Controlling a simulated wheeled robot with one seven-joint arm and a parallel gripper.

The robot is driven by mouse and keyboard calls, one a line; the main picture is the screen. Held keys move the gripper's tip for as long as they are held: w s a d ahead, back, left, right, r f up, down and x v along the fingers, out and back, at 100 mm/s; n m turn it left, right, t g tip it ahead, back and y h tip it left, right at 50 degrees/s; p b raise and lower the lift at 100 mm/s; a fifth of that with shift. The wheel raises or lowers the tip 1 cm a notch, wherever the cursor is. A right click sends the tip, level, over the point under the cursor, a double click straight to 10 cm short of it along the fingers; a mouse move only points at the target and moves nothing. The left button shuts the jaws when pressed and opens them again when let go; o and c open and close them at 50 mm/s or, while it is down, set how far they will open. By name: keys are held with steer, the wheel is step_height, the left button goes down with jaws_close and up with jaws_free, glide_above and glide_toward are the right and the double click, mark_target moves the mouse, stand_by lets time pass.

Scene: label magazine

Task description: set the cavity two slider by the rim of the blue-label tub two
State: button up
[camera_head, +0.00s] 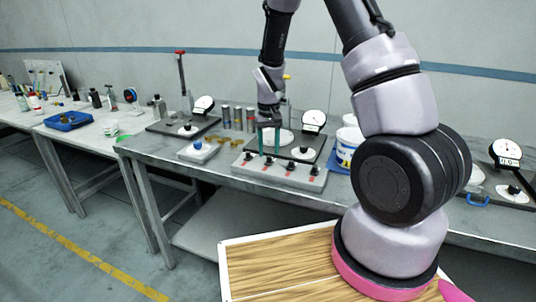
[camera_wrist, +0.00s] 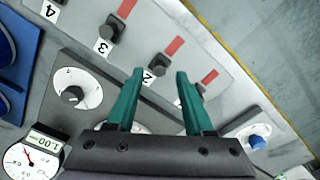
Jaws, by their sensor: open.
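The cavity two slider (camera_wrist: 158,65) is a dark knob beside a "2" label and a red stripe on a grey panel (camera_head: 255,172). In the head view this slider (camera_head: 268,162) is second from the left. My gripper (camera_head: 269,153) points down above it with teal fingers apart. In the wrist view, my gripper (camera_wrist: 160,74) has its fingertips on either side of the knob; contact is unclear. A white tub with a blue label (camera_head: 344,156) stands right of the panel, partly behind my arm. Its number is not readable.
Another slider knob (camera_wrist: 112,30), by a "3", sits close to the gripper. A dial gauge (camera_head: 314,121) stands behind the panel. A blue-knobbed box (camera_head: 198,148) is to the left. Several cylinders (camera_head: 237,117) stand behind. A blue tray (camera_head: 68,121) lies on the left table.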

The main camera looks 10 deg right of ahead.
mark_target(269, 160)
steer(key=shift+f, duration=1.15)
jaws_close()
stand_by(0.6)
